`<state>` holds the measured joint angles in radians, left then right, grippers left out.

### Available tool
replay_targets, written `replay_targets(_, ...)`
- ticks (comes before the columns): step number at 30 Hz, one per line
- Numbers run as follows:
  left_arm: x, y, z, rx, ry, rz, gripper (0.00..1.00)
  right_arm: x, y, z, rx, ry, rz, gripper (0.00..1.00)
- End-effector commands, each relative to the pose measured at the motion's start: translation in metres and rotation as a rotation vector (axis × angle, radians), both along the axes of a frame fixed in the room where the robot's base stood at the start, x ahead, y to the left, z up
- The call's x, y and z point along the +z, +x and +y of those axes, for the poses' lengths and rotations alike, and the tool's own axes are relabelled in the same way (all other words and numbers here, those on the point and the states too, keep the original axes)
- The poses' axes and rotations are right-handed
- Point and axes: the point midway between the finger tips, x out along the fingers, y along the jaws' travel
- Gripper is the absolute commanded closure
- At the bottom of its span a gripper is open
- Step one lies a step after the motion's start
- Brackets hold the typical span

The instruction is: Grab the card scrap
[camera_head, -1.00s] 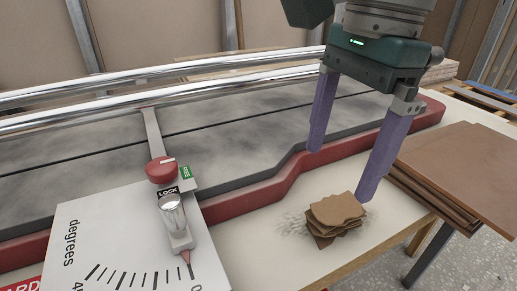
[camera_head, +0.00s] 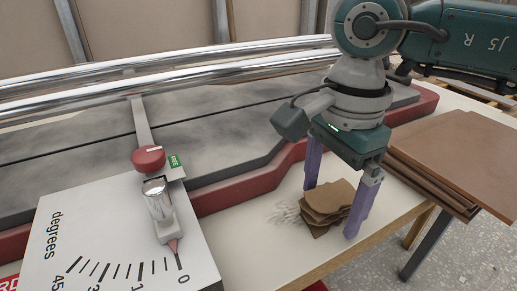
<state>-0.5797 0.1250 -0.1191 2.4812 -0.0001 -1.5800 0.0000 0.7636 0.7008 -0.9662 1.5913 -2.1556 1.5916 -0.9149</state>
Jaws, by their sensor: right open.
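The card scrap (camera_head: 325,203) is a small stack of brown, ragged-edged pieces on the pale table in front of the machine's red edge. My right gripper (camera_head: 331,212) has two purple fingers pointing down. It is open, with one finger behind and left of the stack and the other at its right side, partly in front of the stack's right edge. I cannot tell whether either finger touches the card. My left gripper is not in view.
A grey-topped cutting machine (camera_head: 200,160) with a red edge and chrome rails lies behind the stack. Its white angle plate (camera_head: 110,235) with a lock knob (camera_head: 148,158) is at left. Larger brown boards (camera_head: 460,155) overhang the table's right side. Bare tabletop (camera_head: 270,250) lies in front.

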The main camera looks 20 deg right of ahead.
Motion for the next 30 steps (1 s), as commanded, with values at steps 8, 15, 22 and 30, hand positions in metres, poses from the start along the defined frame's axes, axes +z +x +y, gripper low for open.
replay_targets(8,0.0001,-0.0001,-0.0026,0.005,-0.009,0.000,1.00,0.0005,0.0000,0.0000,0.000,0.000,0.000,0.22)
replay_targets(15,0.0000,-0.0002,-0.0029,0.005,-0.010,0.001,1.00,0.0006,0.0000,0.0000,-0.001,0.000,0.000,0.49)
replay_targets(22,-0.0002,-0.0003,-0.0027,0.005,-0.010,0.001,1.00,0.0007,0.0000,0.0000,-0.001,0.000,0.000,0.74)
replay_targets(30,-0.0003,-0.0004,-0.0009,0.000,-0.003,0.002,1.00,0.0007,0.0000,0.0000,-0.001,0.000,0.000,0.92)
